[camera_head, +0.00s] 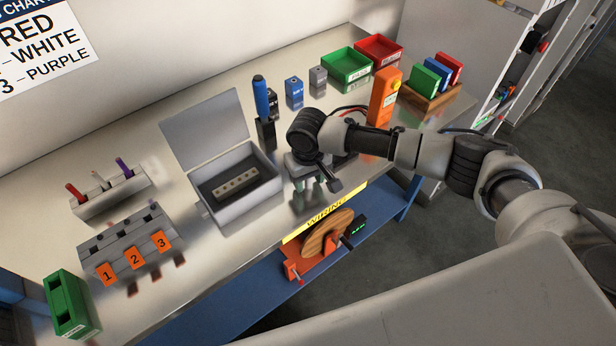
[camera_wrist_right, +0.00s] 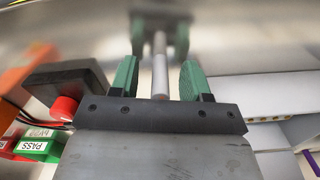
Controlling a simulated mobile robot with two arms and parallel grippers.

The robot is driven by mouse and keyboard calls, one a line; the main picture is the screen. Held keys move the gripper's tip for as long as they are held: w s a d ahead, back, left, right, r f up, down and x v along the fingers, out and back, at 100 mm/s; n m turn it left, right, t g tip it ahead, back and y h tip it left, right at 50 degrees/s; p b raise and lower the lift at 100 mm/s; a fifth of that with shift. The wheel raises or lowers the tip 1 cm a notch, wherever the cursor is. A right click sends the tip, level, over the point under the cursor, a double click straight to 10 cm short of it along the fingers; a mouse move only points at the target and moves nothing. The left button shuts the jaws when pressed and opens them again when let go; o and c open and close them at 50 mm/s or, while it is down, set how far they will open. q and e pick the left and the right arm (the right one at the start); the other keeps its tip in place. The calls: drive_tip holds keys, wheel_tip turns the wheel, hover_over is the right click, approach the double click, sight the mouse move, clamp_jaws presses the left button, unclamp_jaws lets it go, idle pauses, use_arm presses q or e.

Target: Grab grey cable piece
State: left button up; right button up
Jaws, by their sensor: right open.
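The grey cable piece (camera_wrist_right: 160,66) shows in the right wrist view as a thin grey rod on the shiny table. It lies lengthwise between the two green fingers of my right gripper (camera_wrist_right: 157,80), with a gap on each side. The right gripper is open. In the head view the right gripper (camera_head: 313,184) points down, low over the table's front part, right of the grey open box. The cable piece is hidden there behind the gripper and wrist. My left gripper is in neither view.
The open grey box (camera_head: 243,204) stands left of the gripper. A blue-handled tool (camera_head: 262,98) stands behind it. An orange device (camera_head: 383,97) and a dark box with a red button (camera_wrist_right: 66,88) are close by. Green (camera_head: 347,66) and red (camera_head: 379,50) bins stand farther back.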

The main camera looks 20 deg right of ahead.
drive_tip(key=shift+f, duration=0.25)
clamp_jaws()
drive_tip(key=shift+r, duration=0.1)
